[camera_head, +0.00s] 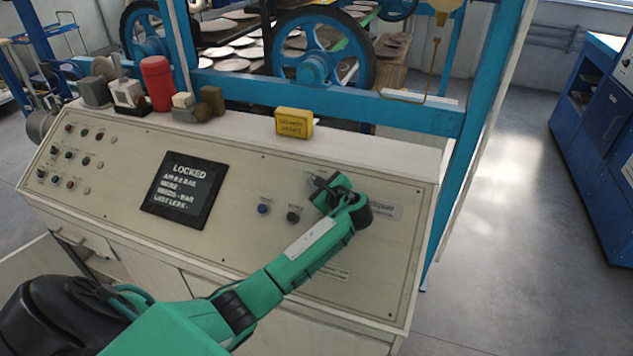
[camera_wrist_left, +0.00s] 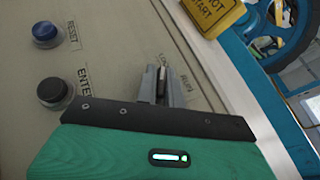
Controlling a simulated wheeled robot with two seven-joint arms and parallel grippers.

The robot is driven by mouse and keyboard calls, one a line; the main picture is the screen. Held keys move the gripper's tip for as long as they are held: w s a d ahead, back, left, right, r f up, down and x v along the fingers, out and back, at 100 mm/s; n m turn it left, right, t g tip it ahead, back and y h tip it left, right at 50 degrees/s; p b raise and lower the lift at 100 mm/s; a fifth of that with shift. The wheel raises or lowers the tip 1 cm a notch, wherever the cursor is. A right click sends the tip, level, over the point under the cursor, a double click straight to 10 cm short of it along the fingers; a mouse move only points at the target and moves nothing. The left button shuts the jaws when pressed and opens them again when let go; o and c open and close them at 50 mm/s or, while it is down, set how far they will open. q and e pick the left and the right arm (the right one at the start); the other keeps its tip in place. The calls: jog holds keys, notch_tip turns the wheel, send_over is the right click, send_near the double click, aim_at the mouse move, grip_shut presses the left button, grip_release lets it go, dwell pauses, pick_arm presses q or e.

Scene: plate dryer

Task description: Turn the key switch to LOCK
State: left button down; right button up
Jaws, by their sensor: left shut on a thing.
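My left gripper (camera_head: 322,184) is at the right part of the sloped control panel (camera_head: 240,235), shut on the key switch. In the left wrist view, the gripper's grey fingers (camera_wrist_left: 161,86) close around the small key switch (camera_wrist_left: 163,76), which is mostly hidden between them. Labels that look like LOCK and RUN are printed beside it. The key appears to point towards the LOCK label, though its exact angle is partly covered. The dark display (camera_head: 182,190) on the panel reads LOCKED. My right gripper is not in view.
A blue RESET button (camera_wrist_left: 46,34) and a black ENTER button (camera_wrist_left: 52,92) sit close to the left of the gripper. A yellow sign (camera_head: 294,122) stands on the panel's top ledge. A red cylinder (camera_head: 157,83) and several small blocks stand farther left.

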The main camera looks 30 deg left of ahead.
pick_arm(q)
jog(key=c, duration=1.5)
grip_release()
jog(key=b+v, duration=0.4)
jog(key=v, duration=0.9)
jog(key=shift+s+d+r, duration=0.1)
jog(key=shift+s+d, duration=0.05)
jog(key=shift+d, duration=0.2)
